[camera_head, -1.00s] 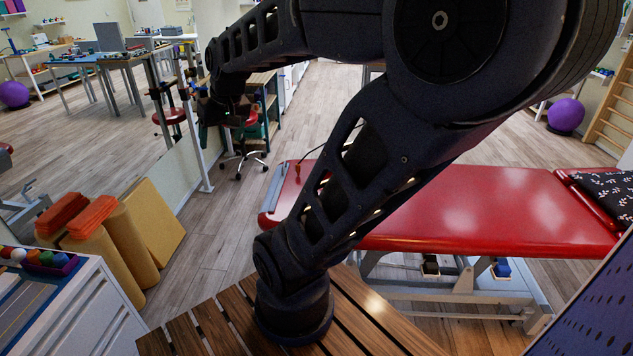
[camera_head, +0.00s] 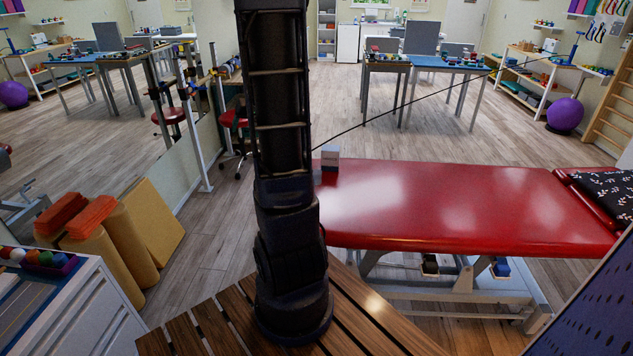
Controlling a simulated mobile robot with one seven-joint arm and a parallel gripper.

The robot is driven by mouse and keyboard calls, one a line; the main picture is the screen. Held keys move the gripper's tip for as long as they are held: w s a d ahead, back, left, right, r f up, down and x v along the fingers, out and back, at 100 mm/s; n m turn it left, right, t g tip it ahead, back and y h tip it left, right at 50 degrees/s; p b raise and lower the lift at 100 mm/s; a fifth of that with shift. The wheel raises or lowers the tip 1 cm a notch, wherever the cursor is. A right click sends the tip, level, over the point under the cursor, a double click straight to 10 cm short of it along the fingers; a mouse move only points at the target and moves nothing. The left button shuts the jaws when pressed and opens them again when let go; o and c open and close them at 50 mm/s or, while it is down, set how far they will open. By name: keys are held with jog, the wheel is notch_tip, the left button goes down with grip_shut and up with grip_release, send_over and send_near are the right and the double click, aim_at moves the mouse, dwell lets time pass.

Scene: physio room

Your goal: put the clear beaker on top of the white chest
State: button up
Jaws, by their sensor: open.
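A white chest of drawers (camera_head: 98,312) stands at the lower left, cut off by the picture edge. Its top carries a tray of coloured balls (camera_head: 38,260) and a blue-grey panel. I cannot make out a clear beaker in this view; my arm hides a strip of the scene, including the left end of the red couch. My arm rises straight up from the slatted wooden surface and leaves the picture at the top. My gripper is outside the picture.
Foam rolls (camera_head: 125,235) and orange blocks stand beside the chest. Open wooden floor lies between the rolls and my arm.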

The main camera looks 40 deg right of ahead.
jog(key=w+d+f+m+h, duration=0.1)
jog(key=w+d+f, duration=0.2)
jog(key=d+f, duration=0.4)
jog(key=m+g+h, duration=0.2)
jog(key=m+h, duration=0.1)
send_near(316, 172)
jog(key=f, duration=0.2)
jog(key=a+f, duration=0.1)
jog(key=shift+s+f, duration=0.3)
jog(key=shift+s, duration=0.1)
jog(key=shift+w+d+x, duration=0.1)
jog(key=shift+d+x, duration=0.05)
jog(key=shift+x, duration=1.15)
jog(key=shift+w+d+x, duration=0.1)
jog(key=shift+d+x, duration=0.1)
jog(key=shift+x, duration=1.1)
jog(key=shift+r, duration=0.1)
jog(key=shift+c, duration=0.4)
jog(key=c, duration=1.1)
notch_tip(316, 172, up, 20)
